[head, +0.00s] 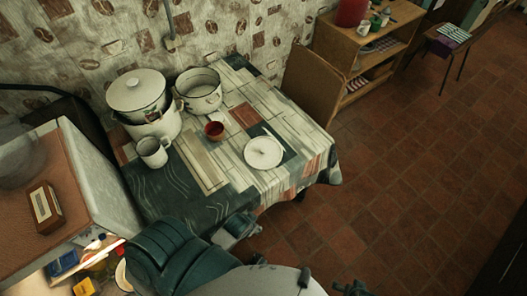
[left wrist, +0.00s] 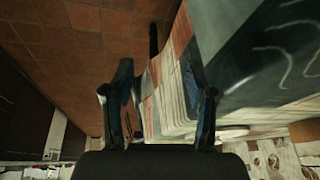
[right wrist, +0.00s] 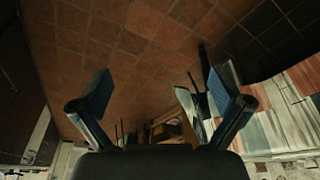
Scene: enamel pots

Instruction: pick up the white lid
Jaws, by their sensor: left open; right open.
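A flat round white lid (head: 263,152) lies on the patterned cloth of the table (head: 205,165), near its right side. A second, domed white lid (head: 137,88) sits on the tall white pot (head: 155,124) at the back left. My left gripper (left wrist: 160,95) is open and empty. In its wrist view the table's edge and hanging cloth show behind and right of the fingers. My right gripper (right wrist: 162,90) is open and empty, with floor behind it and the cloth to the right. Neither gripper touches a lid.
An open white pot (head: 199,92), a small red bowl (head: 214,130) and a white mug (head: 153,152) stand on the table. A wooden shelf (head: 365,45) is behind. Tiled floor (head: 400,180) on the right is clear.

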